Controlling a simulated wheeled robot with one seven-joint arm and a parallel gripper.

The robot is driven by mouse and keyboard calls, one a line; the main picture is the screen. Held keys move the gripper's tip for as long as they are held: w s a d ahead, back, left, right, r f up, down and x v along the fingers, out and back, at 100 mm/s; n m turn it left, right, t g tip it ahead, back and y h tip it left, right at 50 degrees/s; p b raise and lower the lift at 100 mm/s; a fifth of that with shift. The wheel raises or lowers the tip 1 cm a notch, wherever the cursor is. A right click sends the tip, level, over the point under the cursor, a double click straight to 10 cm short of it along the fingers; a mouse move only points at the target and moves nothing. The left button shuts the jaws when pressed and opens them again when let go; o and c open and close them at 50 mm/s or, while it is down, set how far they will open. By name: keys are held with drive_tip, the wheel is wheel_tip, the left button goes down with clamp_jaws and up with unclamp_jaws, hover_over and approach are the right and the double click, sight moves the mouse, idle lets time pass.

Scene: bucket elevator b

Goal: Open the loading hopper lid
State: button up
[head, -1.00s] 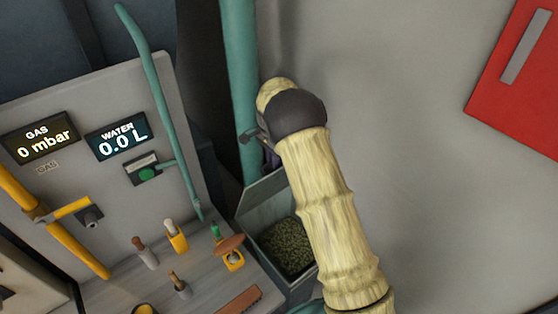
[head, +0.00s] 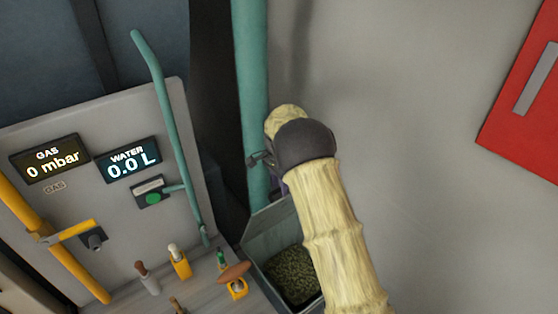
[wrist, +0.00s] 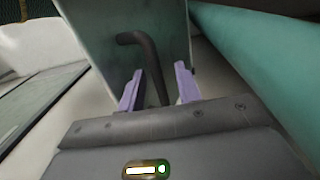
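The loading hopper is a grey-green box (head: 258,268) at the lower middle of the head view, with grainy green material visible inside. Its lid (head: 272,222) stands raised at the back of the opening; the lid also shows in the wrist view (wrist: 95,30) as a grey-green panel. A dark bent handle (wrist: 150,60) sticks out from the panel. My gripper (wrist: 159,68) has its two purple fingers apart, one on each side of the handle, with a gap on the right side. In the head view my wrist mostly hides the fingers.
A teal vertical pipe (head: 252,90) runs up behind the lid, close to my wrist. At left stand a panel with gas and water displays (head: 128,160), a teal lever (head: 165,100) and yellow pipes (head: 75,265). A grey wall (head: 430,180) with a red box (head: 525,130) is at right.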

wheel_tip(320, 180, up, 16)
drive_tip(key=w+b, duration=0.1)
drive_tip(key=b, duration=0.1)
drive_tip(key=shift+a+b, duration=0.2)
drive_tip(key=shift+b, duration=0.2)
drive_tip(key=s+d+f+n+t+b, duration=0.15)
drive_tip(key=s+d+f+n, duration=0.3)
drive_tip(key=s+d, duration=0.5)
drive_tip(key=s+d+f+n, duration=0.1)
drive_tip(key=s+f+n, duration=0.1)
drive_tip(key=s, duration=0.4)
drive_tip(key=s+d+f+n+t, duration=0.1)
drive_tip(key=s+d+f+n, duration=0.1)
drive_tip(key=s+f, duration=0.2)
drive_tip(key=s+d+f+n, duration=0.2)
drive_tip(key=s, duration=0.8)
drive_tip(key=shift+s+f+t+b, duration=0.2)
drive_tip(key=shift+f+t+b, duration=0.15)
drive_tip(key=shift+f, duration=0.05)
